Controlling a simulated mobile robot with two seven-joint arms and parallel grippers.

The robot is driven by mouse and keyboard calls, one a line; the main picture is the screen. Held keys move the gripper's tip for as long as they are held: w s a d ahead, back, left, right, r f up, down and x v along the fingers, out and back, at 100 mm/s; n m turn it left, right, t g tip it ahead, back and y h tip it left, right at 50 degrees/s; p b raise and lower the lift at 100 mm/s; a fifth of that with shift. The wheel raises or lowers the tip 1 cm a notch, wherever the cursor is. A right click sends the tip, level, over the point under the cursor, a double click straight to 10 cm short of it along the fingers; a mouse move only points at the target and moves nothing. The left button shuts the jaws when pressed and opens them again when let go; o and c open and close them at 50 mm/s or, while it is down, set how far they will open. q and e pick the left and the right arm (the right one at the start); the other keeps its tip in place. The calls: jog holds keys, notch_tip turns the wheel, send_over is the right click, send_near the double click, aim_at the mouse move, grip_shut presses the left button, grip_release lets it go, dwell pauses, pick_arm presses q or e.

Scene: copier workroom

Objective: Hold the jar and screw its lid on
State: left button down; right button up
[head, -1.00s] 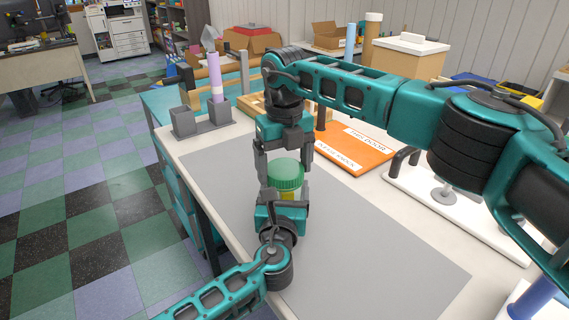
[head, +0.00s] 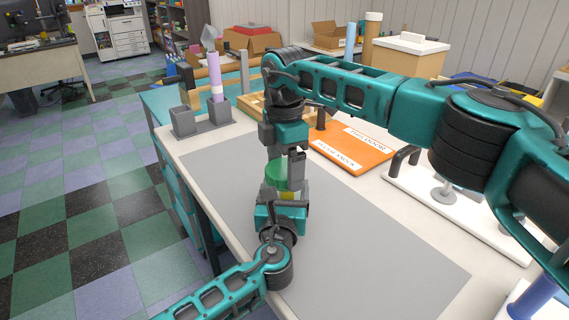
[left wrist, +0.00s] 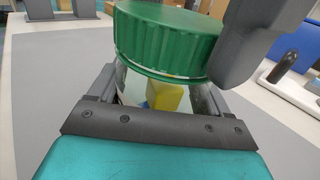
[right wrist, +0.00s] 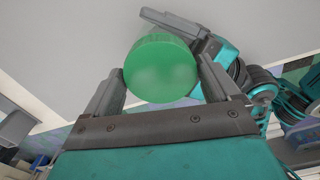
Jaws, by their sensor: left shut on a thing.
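The jar (left wrist: 140,88) is clear, with yellow and blue pieces inside. My left gripper (head: 281,200) is shut on the jar's body from the front and holds it upright above the grey mat. The green ribbed lid (left wrist: 165,38) sits on top of the jar; it also shows in the head view (head: 276,175). My right gripper (right wrist: 162,70) comes down from above, with a finger on each side of the lid, both against its rim. One of its fingers hides part of the lid in the left wrist view. The threads are hidden.
The grey mat (head: 370,255) is mostly bare around the jar. An orange sign board (head: 352,148) lies behind and to the right. A grey holder with a purple tube (head: 215,75) stands at the back left. A white board with a dark handle (head: 430,185) lies to the right.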

jog(key=shift+o, duration=0.8)
notch_tip(320, 180, up, 12)
pick_arm(q)
grip_release()
jog(key=s, duration=0.4)
jog(key=s+p, duration=0.1)
jog(key=s, duration=0.3)
jog(key=s+a, duration=0.1)
jog(key=s, duration=0.4)
jog(key=shift+a, duration=0.1)
pick_arm(e)
jog(key=shift+r, duration=0.7)
